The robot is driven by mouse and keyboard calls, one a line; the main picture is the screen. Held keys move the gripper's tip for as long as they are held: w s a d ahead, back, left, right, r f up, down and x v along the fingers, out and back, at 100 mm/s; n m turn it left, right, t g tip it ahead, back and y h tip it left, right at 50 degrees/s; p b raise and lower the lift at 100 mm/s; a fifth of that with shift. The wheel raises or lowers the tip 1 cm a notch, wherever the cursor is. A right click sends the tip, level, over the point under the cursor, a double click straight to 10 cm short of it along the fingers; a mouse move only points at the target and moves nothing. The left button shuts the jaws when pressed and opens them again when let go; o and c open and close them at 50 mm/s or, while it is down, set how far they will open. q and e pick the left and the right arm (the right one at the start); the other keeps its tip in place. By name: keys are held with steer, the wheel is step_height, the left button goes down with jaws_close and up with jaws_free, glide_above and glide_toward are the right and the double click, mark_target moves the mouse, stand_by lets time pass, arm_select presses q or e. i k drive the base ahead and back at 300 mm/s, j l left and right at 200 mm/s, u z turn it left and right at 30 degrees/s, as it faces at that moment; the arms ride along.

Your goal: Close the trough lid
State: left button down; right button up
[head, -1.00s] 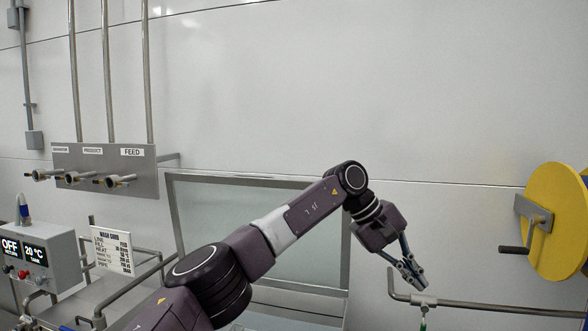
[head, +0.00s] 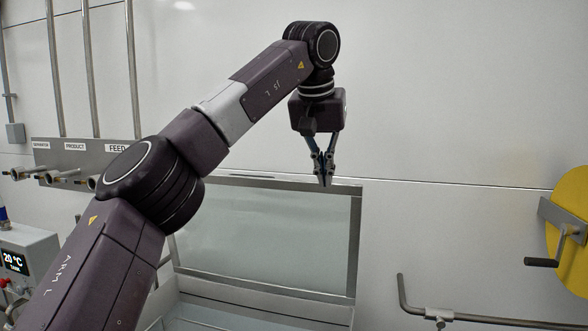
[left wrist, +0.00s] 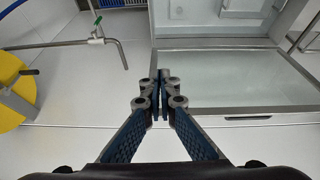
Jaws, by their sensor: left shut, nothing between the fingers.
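The trough lid (head: 265,236) is a clear panel in a grey metal frame, standing raised and tilted up against the back wall. In the left wrist view the lid (left wrist: 235,78) lies just right of the fingers. The trough (head: 215,318) shows only in part below it, at the bottom edge. My left gripper (head: 325,180) is shut and empty, pointing down by the top right corner of the lid frame. It also shows in the left wrist view (left wrist: 161,78). I cannot tell if it touches the frame. My right gripper is out of view.
A panel with FEED and PRODUCT valves (head: 80,160) is at the left, partly behind my arm. A control box (head: 28,262) stands lower left. A pipe rail (head: 480,316) and a yellow wheel with a crank (head: 567,235) are at the right. The wall above is clear.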

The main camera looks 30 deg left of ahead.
mark_target(355, 191)
steer(key=i+j, duration=0.9)
steer(key=j, duration=0.1)
